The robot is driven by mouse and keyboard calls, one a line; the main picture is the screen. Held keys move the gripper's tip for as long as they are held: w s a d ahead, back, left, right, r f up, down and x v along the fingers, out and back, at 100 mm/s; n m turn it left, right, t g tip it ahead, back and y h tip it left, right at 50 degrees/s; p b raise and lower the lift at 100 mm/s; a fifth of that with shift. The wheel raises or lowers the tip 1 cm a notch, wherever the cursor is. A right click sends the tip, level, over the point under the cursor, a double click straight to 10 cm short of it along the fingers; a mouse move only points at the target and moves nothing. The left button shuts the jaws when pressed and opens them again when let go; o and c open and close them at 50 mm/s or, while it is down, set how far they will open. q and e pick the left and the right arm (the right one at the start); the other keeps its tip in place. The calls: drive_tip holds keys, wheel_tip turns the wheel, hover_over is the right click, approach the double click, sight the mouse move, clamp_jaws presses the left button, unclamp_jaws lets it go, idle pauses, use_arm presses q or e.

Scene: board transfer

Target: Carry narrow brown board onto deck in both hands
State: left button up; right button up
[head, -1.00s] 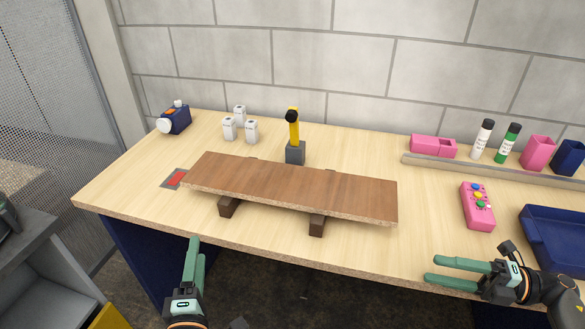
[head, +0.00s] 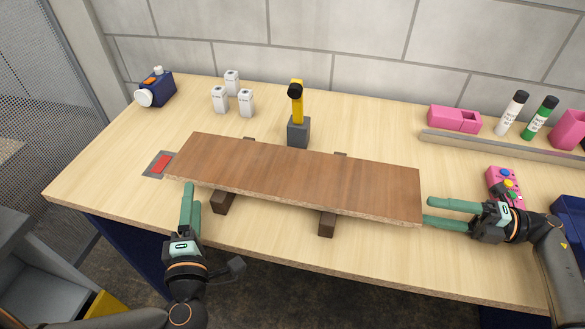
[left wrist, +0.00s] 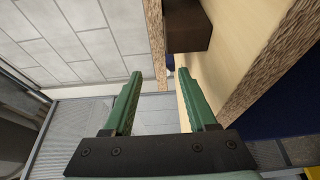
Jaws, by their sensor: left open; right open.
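The narrow brown board (head: 297,174) lies across two dark wooden blocks, raised a little above the table. My left gripper (head: 190,198) is open at the board's near left corner, beside the left block (head: 223,203). In the left wrist view its two green fingers (left wrist: 160,82) are spread, with the board's edge (left wrist: 156,40) ahead of them; no grasp shows. My right gripper (head: 426,211) is open at the board's right end, its fingertips close to the edge. Whether they touch it I cannot tell. The right block (head: 327,224) is under the board. I cannot identify the deck for certain.
A yellow-handled tool in a grey holder (head: 298,131) stands behind the board. White containers (head: 219,99) and a blue device (head: 156,88) are at back left. A pink control box (head: 503,184) lies close to my right arm. A grey rail (head: 480,145) runs at back right.

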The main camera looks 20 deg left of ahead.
sight(195, 156)
use_arm(q)
drive_tip(key=x, duration=1.2)
drive_tip(key=shift+w+a, duration=0.15)
drive_tip(key=shift+w, duration=0.05)
use_arm(e)
drive_tip(key=a, duration=0.7)
drive_tip(key=shift+s+a, duration=0.25)
use_arm(q)
drive_tip(key=shift+c, duration=0.3)
use_arm(e)
drive_tip(key=shift+c, duration=0.3)
use_arm(q)
clamp_jaws()
use_arm(e)
clamp_jaws()
use_arm(q)
drive_tip(key=shift+r, duration=0.1)
